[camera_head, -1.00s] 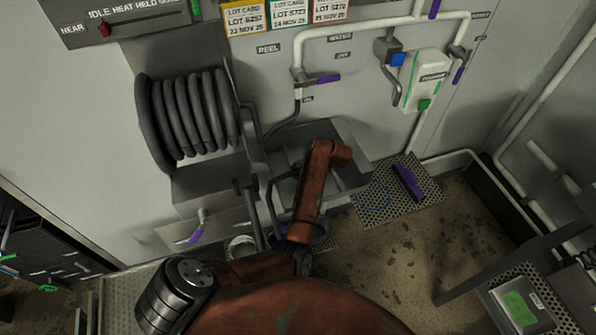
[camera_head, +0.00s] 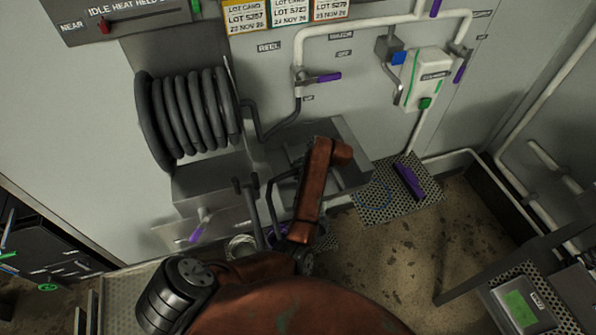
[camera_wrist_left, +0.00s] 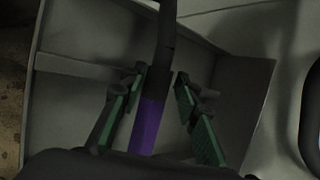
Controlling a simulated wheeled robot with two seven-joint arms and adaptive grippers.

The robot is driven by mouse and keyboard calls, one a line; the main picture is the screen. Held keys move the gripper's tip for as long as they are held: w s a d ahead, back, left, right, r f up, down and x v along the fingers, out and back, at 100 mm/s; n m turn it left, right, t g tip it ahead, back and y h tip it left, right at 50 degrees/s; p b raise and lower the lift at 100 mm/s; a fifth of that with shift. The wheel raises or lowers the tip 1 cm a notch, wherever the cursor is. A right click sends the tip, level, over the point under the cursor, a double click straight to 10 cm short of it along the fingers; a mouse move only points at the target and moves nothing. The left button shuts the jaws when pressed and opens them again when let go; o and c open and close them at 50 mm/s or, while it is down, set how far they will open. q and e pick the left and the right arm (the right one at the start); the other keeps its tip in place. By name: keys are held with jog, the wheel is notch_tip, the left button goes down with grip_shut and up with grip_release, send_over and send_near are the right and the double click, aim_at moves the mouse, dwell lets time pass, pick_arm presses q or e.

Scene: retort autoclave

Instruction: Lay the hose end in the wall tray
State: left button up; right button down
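The wall tray (camera_head: 347,128) is a grey open box on the wall, right of the hose reel. In the left wrist view its inside (camera_wrist_left: 75,110) fills most of the picture, with a bar across it. The hose end (camera_wrist_left: 149,122) is a purple sleeve on a black hose, over the tray between my left gripper's fingers (camera_wrist_left: 160,95). These green-padded fingers stand apart, with gaps beside the hose. Whether the hose end touches the tray floor is unclear. In the head view my forearm hides most of the left gripper. My right gripper is not in view.
The black hose reel (camera_head: 190,115) is left of the tray. A valve with a purple lever (camera_head: 322,78) and white pipes are above it. A perforated shelf (camera_head: 385,205) with a purple item (camera_head: 408,182) is at its right.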

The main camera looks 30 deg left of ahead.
pick_arm(q)
jog(key=shift+o, duration=1.2)
jog(key=shift+f, duration=0.1)
jog(key=shift+s, duration=0.1)
jog(key=v, duration=1.2)
